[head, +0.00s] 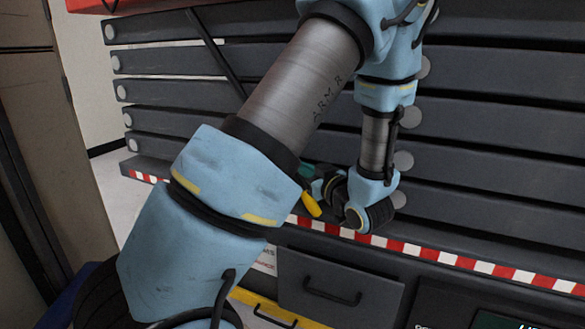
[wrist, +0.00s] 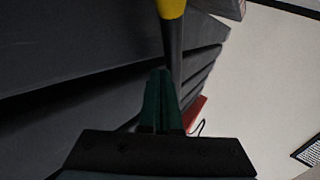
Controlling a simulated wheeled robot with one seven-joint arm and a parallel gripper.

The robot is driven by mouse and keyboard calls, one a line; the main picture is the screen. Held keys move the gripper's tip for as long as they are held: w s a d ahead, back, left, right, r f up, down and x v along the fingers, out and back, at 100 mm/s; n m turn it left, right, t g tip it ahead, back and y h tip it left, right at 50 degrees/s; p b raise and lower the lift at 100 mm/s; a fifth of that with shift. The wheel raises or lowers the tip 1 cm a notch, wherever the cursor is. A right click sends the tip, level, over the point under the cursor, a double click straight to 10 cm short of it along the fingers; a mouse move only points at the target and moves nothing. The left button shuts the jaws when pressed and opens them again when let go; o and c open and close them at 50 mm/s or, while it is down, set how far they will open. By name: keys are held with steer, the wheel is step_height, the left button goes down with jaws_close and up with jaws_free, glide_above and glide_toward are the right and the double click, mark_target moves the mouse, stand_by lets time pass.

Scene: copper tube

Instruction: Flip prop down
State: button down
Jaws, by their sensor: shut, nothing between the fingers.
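The prop is a dark, thin bar (head: 217,52) that slants down to the right across the front of the dark slats in the head view. My forearm hides its middle, and what looks like its yellow lower end (head: 312,205) shows below. In the wrist view the yellow end (wrist: 171,8) is at the top, with the dark bar running down toward my fingers. My gripper (wrist: 164,78) has its green fingers together, beside or against the bar; I cannot tell if they touch. In the head view my gripper (head: 307,171) is partly hidden by my arm.
Dark grey slats (head: 500,115) fill the back. A ledge with a red-and-white striped edge (head: 440,257) runs below, over a grey drawer (head: 335,290) with a handle. A red edge (head: 90,5) is at the top left. Open floor (head: 115,190) shows at left.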

steer(key=w+a+f+b, duration=0.4)
steer(key=a+f, duration=0.1)
steer(key=a, duration=0.1)
steer(key=shift+a+f, duration=0.2)
steer(key=shift+a, duration=0.05)
stand_by(7.2)
